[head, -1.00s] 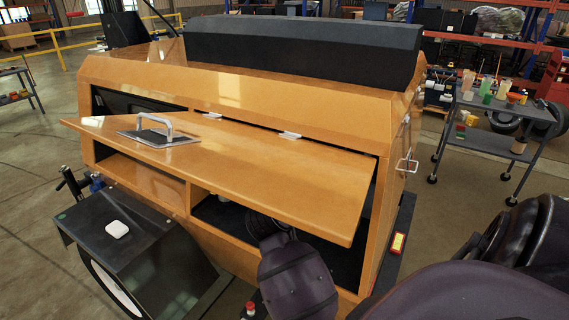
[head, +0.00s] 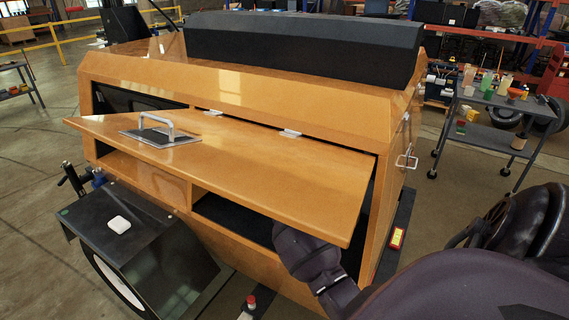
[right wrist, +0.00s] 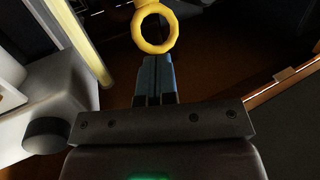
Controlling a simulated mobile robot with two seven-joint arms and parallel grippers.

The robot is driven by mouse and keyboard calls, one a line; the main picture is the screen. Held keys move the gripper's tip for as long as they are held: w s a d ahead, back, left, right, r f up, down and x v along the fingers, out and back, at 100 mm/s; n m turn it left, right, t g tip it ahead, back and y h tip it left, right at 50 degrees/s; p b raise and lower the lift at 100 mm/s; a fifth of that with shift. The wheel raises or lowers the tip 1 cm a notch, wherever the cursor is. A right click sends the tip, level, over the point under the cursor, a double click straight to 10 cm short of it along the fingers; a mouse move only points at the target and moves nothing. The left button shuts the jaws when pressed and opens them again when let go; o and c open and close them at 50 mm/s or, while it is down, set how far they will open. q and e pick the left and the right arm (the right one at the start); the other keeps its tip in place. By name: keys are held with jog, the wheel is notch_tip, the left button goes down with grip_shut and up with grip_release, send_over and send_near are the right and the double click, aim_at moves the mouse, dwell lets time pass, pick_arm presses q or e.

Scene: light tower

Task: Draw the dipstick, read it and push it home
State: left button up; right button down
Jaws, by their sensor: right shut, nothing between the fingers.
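The yellow ring handle, which looks like the dipstick's (right wrist: 155,48), shows at the top of the right wrist view. My right gripper (right wrist: 155,62) has its blue fingers shut and empty, with the tips just below the ring in the picture; I cannot tell whether they touch it. The stick below the ring cannot be made out. In the head view the orange side door (head: 240,165) of the light tower is raised, and my right arm reaches under it into the dark bay. The door and arm hide the gripper there. My left gripper is not in view.
A yellow rod or tube (right wrist: 88,42) and a pale block with a dark knob (right wrist: 46,135) are left of the fingers. The raised door hangs above my arm. A black fender box (head: 125,228) stands left, a grey cart (head: 497,100) right.

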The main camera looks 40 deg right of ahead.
dwell(0.3)
jog(key=f+b, duration=0.1)
jog(key=d+f+b, duration=0.1)
jog(key=f+b, duration=0.1)
jog(key=shift+w+d+f, duration=0.15)
jog(key=shift+w+d, duration=0.05)
dwell(0.4)
